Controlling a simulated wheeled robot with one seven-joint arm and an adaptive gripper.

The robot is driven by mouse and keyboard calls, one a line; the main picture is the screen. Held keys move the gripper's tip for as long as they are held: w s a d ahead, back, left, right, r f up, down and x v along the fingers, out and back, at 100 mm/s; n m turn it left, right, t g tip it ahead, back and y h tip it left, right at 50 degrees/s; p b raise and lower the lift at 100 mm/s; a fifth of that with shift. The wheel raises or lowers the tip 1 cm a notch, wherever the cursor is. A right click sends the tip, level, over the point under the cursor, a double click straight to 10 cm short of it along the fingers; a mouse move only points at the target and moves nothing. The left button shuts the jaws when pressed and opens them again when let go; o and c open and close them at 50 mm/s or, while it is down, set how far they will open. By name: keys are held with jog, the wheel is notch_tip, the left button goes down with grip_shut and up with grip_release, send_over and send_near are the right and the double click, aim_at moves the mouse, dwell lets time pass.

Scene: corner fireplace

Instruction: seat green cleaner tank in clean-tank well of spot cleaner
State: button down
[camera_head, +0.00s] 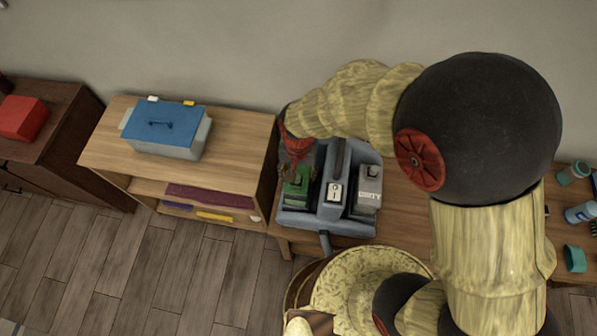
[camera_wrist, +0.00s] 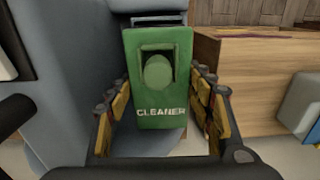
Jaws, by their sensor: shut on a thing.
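The green cleaner tank (camera_head: 296,188), marked CLEANER, is at the left side of the blue-grey spot cleaner (camera_head: 325,215). My gripper (camera_head: 297,168) reaches it from above and is shut on it. In the wrist view, the green tank (camera_wrist: 160,90) stands between the two yellow-padded fingers (camera_wrist: 162,105), with the spot cleaner's blue-grey body (camera_wrist: 70,90) close beside it on the left. The tank lies over or in the left well; I cannot tell how deep it sits. The well's floor is hidden.
A grey tank marked DIRTY (camera_head: 367,197) sits on the spot cleaner's right side. A blue-lidded box (camera_head: 165,128) stands on the wooden shelf (camera_head: 240,130) at left. Teal and blue bottles (camera_head: 580,213) are at far right. A round patterned seat (camera_head: 350,285) is in front.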

jog(key=c, duration=0.8)
grip_release()
jog(key=shift+o, duration=0.2)
jog(key=shift+r, duration=0.1)
jog(key=w+d+r+p, duration=0.1)
jog(key=d+r, duration=0.1)
jog(key=r, duration=0.7)
jog(key=d+r+p, duration=0.1)
jog(key=d+r, duration=0.2)
jog(key=r, duration=0.6)
jog(key=s+d+r+t, duration=0.2)
jog(key=s+d+r, duration=0.2)
jog(key=d+r, duration=0.3)
jog(key=s+d+r+n+t, duration=0.1)
jog(key=s+d+r+t, duration=0.2)
jog(key=d+r, duration=0.4)
jog(key=s+d, duration=0.1)
jog(key=d, duration=0.2)
jog(key=shift+s+d+t, duration=0.3)
jog(key=shift+d, duration=0.1)
jog(key=shift+f, duration=0.1)
